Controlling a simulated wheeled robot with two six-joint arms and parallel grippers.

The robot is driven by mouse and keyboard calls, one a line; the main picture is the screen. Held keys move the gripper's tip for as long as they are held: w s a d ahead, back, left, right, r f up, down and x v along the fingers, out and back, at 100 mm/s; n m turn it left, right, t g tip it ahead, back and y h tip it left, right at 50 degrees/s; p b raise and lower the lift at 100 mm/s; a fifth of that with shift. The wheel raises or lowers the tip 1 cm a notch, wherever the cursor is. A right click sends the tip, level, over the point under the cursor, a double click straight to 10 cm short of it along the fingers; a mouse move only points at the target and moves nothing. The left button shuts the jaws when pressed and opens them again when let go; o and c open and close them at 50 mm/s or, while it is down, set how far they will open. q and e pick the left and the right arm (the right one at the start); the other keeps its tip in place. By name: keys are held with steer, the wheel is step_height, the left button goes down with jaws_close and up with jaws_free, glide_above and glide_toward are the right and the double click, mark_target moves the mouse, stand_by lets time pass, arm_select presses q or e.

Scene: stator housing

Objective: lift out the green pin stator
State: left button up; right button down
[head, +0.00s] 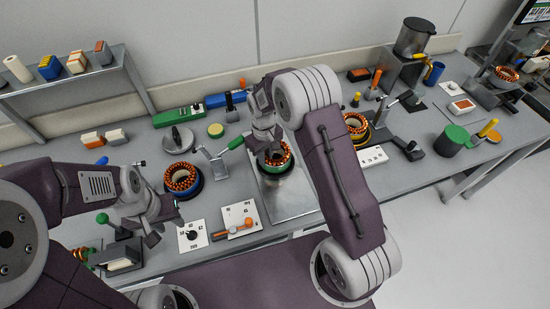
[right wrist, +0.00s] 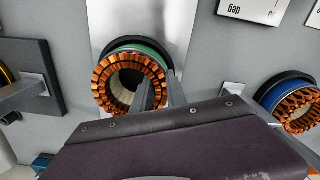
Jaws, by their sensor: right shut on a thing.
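The green pin stator (head: 285,166), a ring of copper windings with a green band, is at the middle of the table over a bright metal plate. It also shows in the right wrist view (right wrist: 103,86), with a dark round rim behind it. My right gripper (head: 272,150) is shut on its ring wall. In the right wrist view its fingers (right wrist: 160,92) are at the ring's right side, one reaching into the bore. I cannot tell whether the stator is clear of the dark rim. My left gripper (head: 166,226) is open and empty, near the front left.
A blue-banded stator (head: 190,190) stands to the left and a yellow-banded one (head: 356,122) to the right. A lever clamp with green handle (head: 236,143) is close by my right gripper. White marked cards (head: 238,212) lie in front. A shelf (head: 75,75) stands back left.

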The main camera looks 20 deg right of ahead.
steer(key=shift+r+p, duration=2.5)
steer(key=shift+r, duration=0.6)
steer(key=shift+f, duration=0.1)
